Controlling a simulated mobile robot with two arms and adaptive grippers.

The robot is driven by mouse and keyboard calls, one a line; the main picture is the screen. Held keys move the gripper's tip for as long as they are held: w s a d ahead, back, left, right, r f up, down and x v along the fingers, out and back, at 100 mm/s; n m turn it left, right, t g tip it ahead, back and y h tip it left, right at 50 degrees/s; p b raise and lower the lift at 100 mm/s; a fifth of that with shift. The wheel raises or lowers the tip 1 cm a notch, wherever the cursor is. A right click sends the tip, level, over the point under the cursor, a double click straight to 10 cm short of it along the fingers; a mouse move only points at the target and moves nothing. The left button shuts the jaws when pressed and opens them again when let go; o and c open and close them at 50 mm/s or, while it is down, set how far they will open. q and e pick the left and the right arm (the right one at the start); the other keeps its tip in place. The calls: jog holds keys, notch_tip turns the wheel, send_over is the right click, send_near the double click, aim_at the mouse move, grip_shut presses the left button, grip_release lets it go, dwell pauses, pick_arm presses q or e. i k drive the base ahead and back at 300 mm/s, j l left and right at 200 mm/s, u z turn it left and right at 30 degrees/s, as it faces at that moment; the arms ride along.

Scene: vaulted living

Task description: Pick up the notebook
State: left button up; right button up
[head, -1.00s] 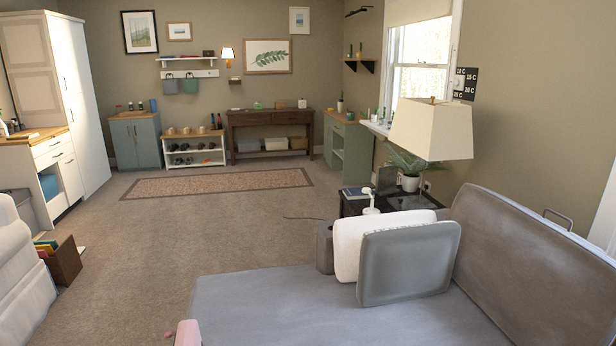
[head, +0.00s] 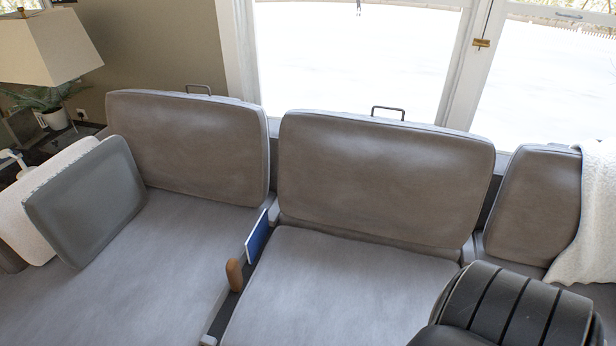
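A flat blue item with a pale edge (head: 257,238), which looks like the notebook, stands tilted on edge in the gap between the left and middle seats of the grey sofa (head: 330,295). Its lower part is hidden in the gap, and I cannot make out a cover or pages. A brown rounded object (head: 235,275) sits in the same gap, just in front of it. Neither of my grippers is in the head view.
A grey cushion (head: 88,205) and a white cushion (head: 40,210) lean at the sofa's left end. A lamp (head: 45,45) and plant (head: 55,118) stand beyond. A white throw (head: 597,210) hangs at right. A black ribbed shape (head: 520,305) fills the lower right.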

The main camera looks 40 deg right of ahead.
aim_at(254, 241)
jog(key=z, duration=1)
jog(key=u, duration=0.2)
